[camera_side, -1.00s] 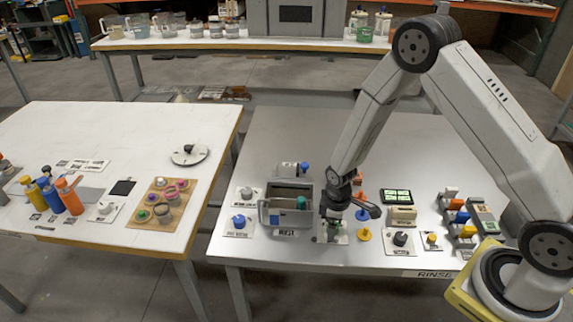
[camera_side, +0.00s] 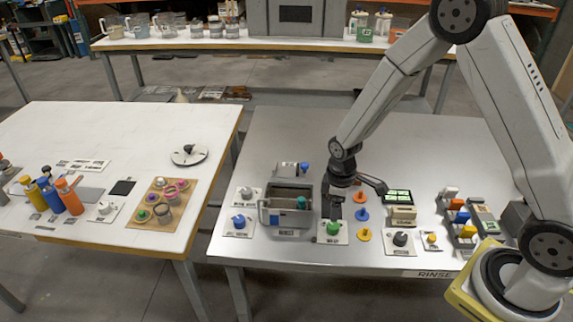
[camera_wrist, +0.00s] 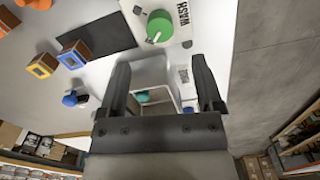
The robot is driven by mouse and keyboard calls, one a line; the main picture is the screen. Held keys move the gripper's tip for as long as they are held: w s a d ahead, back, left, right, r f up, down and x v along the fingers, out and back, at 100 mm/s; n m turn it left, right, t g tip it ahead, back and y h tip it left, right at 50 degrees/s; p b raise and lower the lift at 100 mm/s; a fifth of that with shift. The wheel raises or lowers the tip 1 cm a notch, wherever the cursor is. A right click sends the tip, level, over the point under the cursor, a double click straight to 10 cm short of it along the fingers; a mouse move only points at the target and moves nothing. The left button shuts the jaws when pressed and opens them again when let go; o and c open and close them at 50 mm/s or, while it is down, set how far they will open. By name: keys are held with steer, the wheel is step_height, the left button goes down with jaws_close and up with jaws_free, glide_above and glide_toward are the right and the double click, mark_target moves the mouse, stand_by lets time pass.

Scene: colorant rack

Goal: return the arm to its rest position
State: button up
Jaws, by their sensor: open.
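My gripper (camera_side: 334,208) hangs above the steel table, just over a green knob (camera_side: 333,228) on a white plate. Its jaws are open and empty. In the wrist view the two dark fingers (camera_wrist: 158,75) stand apart, and the green knob (camera_wrist: 160,25) with its WASH label lies beyond them, clear of both. My arm reaches down from the upper right of the side view, bent at the elbow.
A grey open bin (camera_side: 268,217) with a teal item inside stands left of my gripper. Orange, blue and yellow pieces (camera_side: 362,213) stand close on the right. A colorant rack (camera_side: 461,222) is farther right. The table's back is clear.

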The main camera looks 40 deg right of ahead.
steer(key=shift+s+r, duration=0.1)
steer(key=shift+r, duration=0.05)
steer(key=s+r+m+t, duration=0.2)
steer(key=s+r+m, duration=0.5)
steer(key=s+r, duration=0.3)
steer(key=shift+s+a+r+t, duration=0.2)
steer(key=shift+a+r+t, duration=0.1)
steer(key=shift+r, duration=0.65)
